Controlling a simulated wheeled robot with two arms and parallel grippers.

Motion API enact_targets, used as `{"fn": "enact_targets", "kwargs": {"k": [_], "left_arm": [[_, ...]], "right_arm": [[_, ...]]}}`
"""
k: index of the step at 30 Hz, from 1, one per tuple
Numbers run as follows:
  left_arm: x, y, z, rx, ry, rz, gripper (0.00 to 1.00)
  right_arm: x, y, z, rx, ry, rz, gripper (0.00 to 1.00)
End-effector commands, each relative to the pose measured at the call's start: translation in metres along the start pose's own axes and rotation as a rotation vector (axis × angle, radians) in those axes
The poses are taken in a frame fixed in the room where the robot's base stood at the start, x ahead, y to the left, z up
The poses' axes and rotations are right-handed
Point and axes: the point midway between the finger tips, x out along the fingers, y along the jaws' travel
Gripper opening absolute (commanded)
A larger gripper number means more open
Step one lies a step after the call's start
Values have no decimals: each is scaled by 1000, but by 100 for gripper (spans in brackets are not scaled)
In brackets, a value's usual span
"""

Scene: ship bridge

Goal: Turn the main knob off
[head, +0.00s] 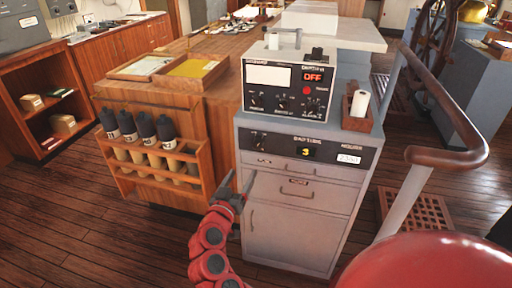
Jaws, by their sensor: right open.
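A grey console unit (290,220) stands in the middle of the head view. On top is a white control box (290,80) with a blank white panel, several black knobs and a red button (307,90). Its small display (313,77) reads "OFF" in red. Another black knob (258,138) is on the dark strip below, beside a display (305,152) reading "3". I cannot tell which knob is the main one. My right gripper (238,186) is open and empty, in front of the console's left edge, below the knobs. My left gripper is out of view.
A wooden rack (160,165) with several dark-capped bottles is left of the console. A wooden cabinet (205,100) with two framed trays stands behind it. A curved brown handrail (440,150) is at the right. A round red surface (430,265) fills the lower right. Floor at the lower left is clear.

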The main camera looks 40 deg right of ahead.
Motion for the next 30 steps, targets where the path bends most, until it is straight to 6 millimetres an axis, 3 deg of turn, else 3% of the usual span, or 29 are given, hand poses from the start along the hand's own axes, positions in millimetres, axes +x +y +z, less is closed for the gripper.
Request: {"fn": "enact_targets", "kwargs": {"k": [15, 21, 30], "left_arm": [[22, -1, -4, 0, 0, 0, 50], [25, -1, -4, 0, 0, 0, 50], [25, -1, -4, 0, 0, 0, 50]], "right_arm": [[120, 0, -3, -1, 2, -1, 74], [142, -1, -2, -1, 3, -4, 74], [148, -2, -1, -2, 2, -6, 74]]}}
